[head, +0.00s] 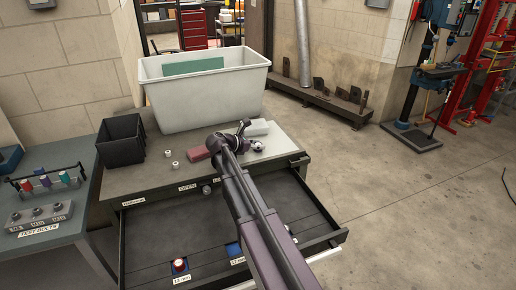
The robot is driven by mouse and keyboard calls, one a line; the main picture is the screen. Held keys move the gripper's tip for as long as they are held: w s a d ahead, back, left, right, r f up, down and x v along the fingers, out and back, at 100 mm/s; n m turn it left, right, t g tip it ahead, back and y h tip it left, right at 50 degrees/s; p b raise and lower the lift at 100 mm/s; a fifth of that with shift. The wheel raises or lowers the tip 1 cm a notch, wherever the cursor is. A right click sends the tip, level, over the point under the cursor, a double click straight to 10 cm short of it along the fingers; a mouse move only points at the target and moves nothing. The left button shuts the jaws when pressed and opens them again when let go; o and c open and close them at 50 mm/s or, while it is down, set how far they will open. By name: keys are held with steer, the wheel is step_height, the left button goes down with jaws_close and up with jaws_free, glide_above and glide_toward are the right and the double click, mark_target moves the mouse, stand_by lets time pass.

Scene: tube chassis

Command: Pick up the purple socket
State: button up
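A small purple socket (45,181) stands on a dark rack at the left, between a red socket (26,185) and a teal socket (65,178). The rack is on the side table with the test-bolt block. My gripper (243,132) is over the top of the drawer cabinet, well to the right of the purple socket and apart from it. It is small and dark here, and its fingers cannot be made out clearly. My arm hides part of the cabinet top and the open drawer.
The side table (54,245) adjoins at left.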

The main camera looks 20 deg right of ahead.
jaws_close()
steer(key=shift+r, duration=0.2)
step_height(320, 180, up, 4)
steer(key=p, duration=0.4)
steer(key=shift+f, duration=0.2)
steer(key=s+a+r+p, duration=0.1)
steer(key=s+a, duration=0.2)
steer(key=s, duration=1.2)
steer(key=shift+s, duration=0.35)
steer(key=shift+a, duration=0.1)
